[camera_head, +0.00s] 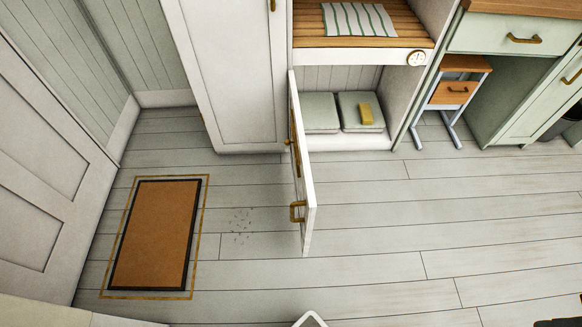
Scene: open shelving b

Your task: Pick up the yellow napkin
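A small yellow block-like thing (366,113), which looks like the folded yellow napkin, lies on top of the right one of two grey-green cushion-like pads (348,121). The pads sit side by side on the low floor of an open white cabinet compartment (350,78). Nothing lies on top of the yellow thing, and its upper face and front show. My gripper is not in view, so its state does not show.
The open white cabinet door (307,205) juts forward left of the compartment. A striped cloth (358,19) lies on the wooden shelf above. A brown doormat (153,233) lies at left. The plank floor (400,215) right of the door is clear. A small wooden-topped stool (457,92) stands at right.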

